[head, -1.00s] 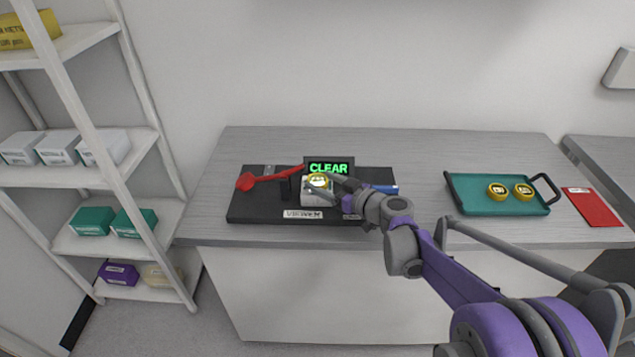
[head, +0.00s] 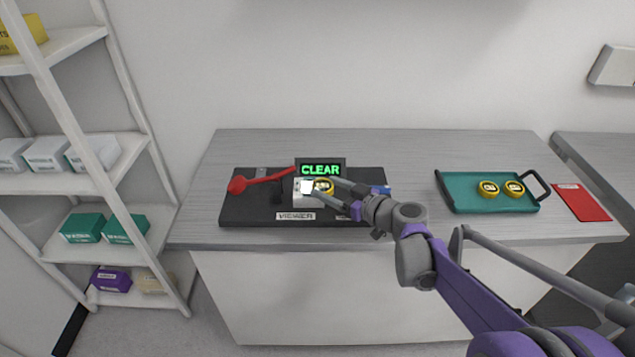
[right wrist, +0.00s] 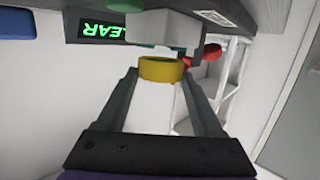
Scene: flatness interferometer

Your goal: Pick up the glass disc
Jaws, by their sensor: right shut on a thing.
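The glass disc (head: 323,185) sits in a yellow ring at the viewer's light-coloured block (head: 304,200), below the green CLEAR display (head: 320,169). My right gripper (head: 322,187) is shut on this disc, with a finger on either side of the ring. In the right wrist view the yellow ring of the disc (right wrist: 161,70) is between the fingertips, close to the block; I cannot tell whether they touch. A bright white square shows on the block left of the disc. My left gripper is not in view.
The black viewer base (head: 245,212) carries a red lever (head: 262,180). A teal tray (head: 462,203) with two yellow-ringed discs (head: 501,189) stands to the right, beside a red card (head: 581,203). Bare grey bench lies between viewer and tray. Shelves stand at the left.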

